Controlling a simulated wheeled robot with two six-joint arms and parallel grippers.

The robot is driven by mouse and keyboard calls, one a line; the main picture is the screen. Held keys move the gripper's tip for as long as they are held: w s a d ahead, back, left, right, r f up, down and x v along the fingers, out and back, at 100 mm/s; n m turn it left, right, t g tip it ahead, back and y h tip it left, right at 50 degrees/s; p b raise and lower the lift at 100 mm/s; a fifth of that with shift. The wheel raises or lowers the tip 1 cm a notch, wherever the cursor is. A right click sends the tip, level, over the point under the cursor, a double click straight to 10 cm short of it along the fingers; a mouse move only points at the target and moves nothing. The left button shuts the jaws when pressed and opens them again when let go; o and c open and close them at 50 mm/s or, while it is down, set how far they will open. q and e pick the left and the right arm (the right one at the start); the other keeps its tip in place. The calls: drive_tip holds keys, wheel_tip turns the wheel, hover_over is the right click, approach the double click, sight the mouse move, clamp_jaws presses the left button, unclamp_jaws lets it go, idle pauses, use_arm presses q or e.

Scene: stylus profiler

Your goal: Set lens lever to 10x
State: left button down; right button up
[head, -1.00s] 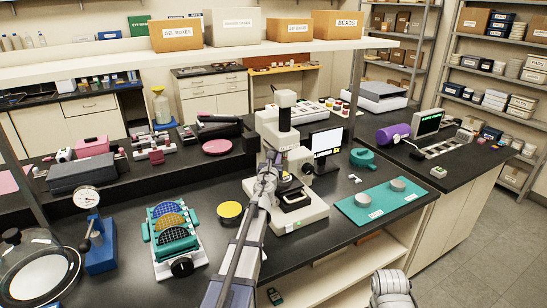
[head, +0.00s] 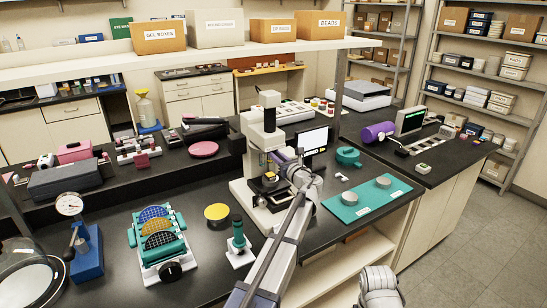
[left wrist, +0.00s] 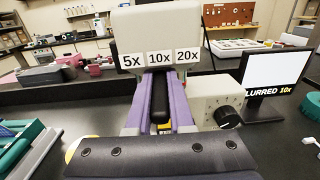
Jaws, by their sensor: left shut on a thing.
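The profiler (head: 268,120) stands on the black bench, with its monitor (head: 312,138) beside it. In the left wrist view, labels 5x (left wrist: 132,61), 10x (left wrist: 159,59) and 20x (left wrist: 187,56) sit in a row on its white head. The black lens lever (left wrist: 160,112) stands below the 10x label. My left gripper (left wrist: 160,88), with purple fingers, is shut on the lever, one finger on each side. In the head view my left gripper (head: 281,160) is at the profiler's front, hiding the lever. The monitor reads "BLURRED 10x" (left wrist: 272,89). My right gripper is not in view.
A white block with a black knob (left wrist: 228,116) is close right of my left fingers. A teal mat (head: 367,198) with grey discs lies right of the profiler. A green-handled tool (head: 238,240), a yellow-topped disc (head: 217,212) and a wafer rack (head: 158,240) stand to its left.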

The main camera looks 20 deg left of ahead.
use_arm(q)
drive_tip(key=shift+w, duration=0.1)
idle(0.4)
drive_tip(key=c, duration=0.8)
unclamp_jaws()
drive_tip(key=shift+d, duration=0.15)
drive_tip(key=v, duration=0.7)
drive_tip(key=shift+s+d, duration=0.2)
drive_tip(key=shift+d, duration=0.05)
